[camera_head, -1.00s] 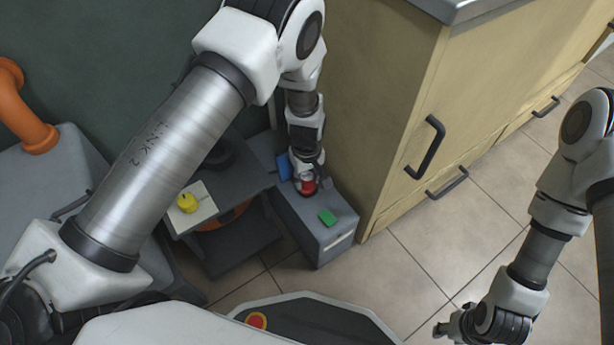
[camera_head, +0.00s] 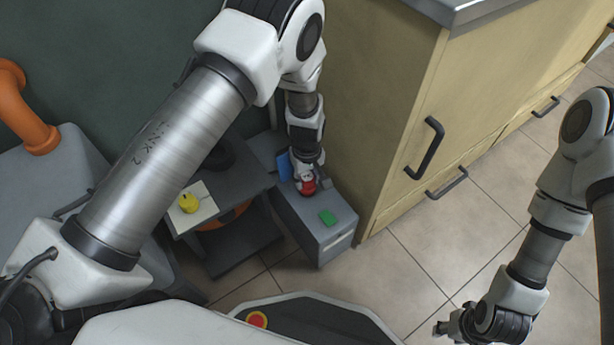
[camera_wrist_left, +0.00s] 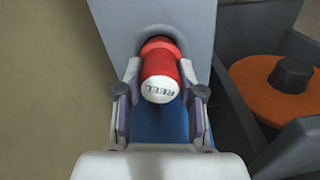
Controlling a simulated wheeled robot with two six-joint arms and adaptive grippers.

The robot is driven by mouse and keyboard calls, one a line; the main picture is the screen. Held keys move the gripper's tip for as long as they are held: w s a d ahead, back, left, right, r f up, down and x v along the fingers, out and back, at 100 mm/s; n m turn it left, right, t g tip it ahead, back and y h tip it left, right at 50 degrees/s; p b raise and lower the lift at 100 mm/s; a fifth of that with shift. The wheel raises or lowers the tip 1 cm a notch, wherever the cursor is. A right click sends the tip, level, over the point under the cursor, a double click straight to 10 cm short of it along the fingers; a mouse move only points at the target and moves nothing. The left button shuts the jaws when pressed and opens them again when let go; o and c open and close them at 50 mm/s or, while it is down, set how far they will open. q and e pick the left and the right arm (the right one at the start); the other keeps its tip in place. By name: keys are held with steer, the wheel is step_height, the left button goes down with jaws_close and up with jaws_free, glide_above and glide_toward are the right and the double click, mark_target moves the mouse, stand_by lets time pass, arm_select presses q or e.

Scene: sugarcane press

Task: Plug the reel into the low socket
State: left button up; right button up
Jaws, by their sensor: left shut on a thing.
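The reel plug is red with a white end lettered "REEL" (camera_wrist_left: 160,88); in the head view it shows as a small red piece (camera_head: 308,185) on top of a low grey box (camera_head: 335,243). In the left wrist view its far end meets a dark round opening in a grey face; how deep it sits is hidden. My left gripper (camera_wrist_left: 160,92) is shut on the plug, one finger on each side. It also shows in the head view (camera_head: 307,178). My right gripper (camera_head: 440,328) hangs low at the right, away from the box; its fingers are unclear.
A blue patch (camera_head: 284,166) and a green patch (camera_head: 327,217) lie on the grey box. A yellow knob (camera_head: 188,203) on a pale plate and an orange disc (camera_wrist_left: 270,88) are to one side. A tan cabinet (camera_head: 385,110) stands close on the right. Tiled floor is clear in front.

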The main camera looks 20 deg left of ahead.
arm_select(q)
steer(key=shift+f+b, duration=0.35)
steer(key=shift+f, duration=0.25)
stand_by(0.4)
steer(key=o, duration=0.9)
steer(key=shift+r, duration=0.1)
step_height(320, 180, up, 11)
steer(key=p, duration=1)
